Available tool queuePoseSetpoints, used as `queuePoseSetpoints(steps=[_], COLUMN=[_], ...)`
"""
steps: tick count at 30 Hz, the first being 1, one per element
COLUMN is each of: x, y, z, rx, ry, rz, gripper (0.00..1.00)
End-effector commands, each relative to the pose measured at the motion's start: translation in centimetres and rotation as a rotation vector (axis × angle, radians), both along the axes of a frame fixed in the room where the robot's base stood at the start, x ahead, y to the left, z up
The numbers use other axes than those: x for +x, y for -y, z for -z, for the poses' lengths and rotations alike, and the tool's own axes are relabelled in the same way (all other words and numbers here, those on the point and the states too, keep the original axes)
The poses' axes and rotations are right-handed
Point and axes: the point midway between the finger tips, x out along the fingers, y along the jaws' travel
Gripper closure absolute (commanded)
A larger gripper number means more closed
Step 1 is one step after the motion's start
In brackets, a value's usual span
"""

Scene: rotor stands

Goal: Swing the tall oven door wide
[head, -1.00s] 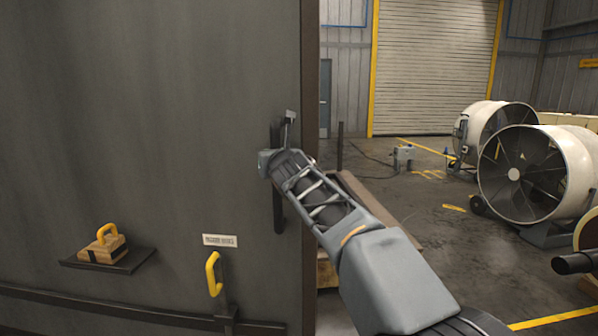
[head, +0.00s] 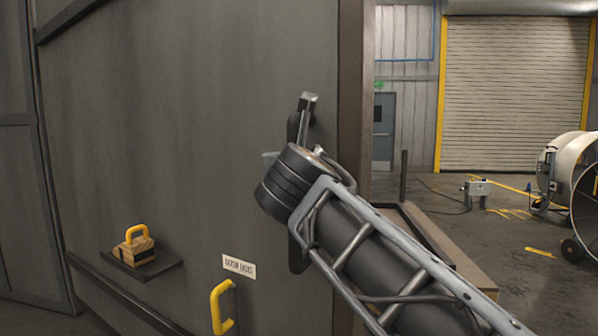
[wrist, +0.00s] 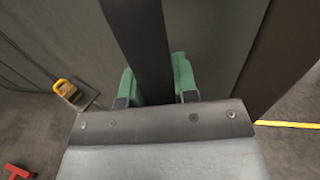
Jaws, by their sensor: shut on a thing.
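The tall oven door (head: 200,150) is a large dark grey panel filling the left and middle of the head view, standing at a slant. Its handle is a dark vertical bar (head: 298,260) near the door's right edge. In the wrist view the handle (wrist: 140,35) runs between the green finger pads of my gripper (wrist: 155,82), which is shut on it. In the head view my wrist and forearm hide the fingers and the handle's middle.
A yellow-handled wooden block (head: 134,247) sits on a small door ledge. A yellow handle (head: 217,307) is lower on the door, below a white label (head: 239,266). A low wooden-edged platform (head: 440,245) lies right of the door. A large fan (head: 570,185) stands far right, with open floor before it.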

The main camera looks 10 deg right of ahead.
Motion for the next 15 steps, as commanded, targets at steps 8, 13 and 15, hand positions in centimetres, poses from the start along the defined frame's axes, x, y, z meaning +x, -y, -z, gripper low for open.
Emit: queuePoseSetpoints(steps=[8,13,15], x=[-0.49,-0.45,-0.42], y=[-0.61,-0.45,-0.3], z=[0.28,0.27,0.26], rx=[0.011,0.012,0.011], ry=[-0.003,-0.002,-0.002], rz=[-0.022,-0.018,-0.014], gripper=[1.0,0.59,0.52])
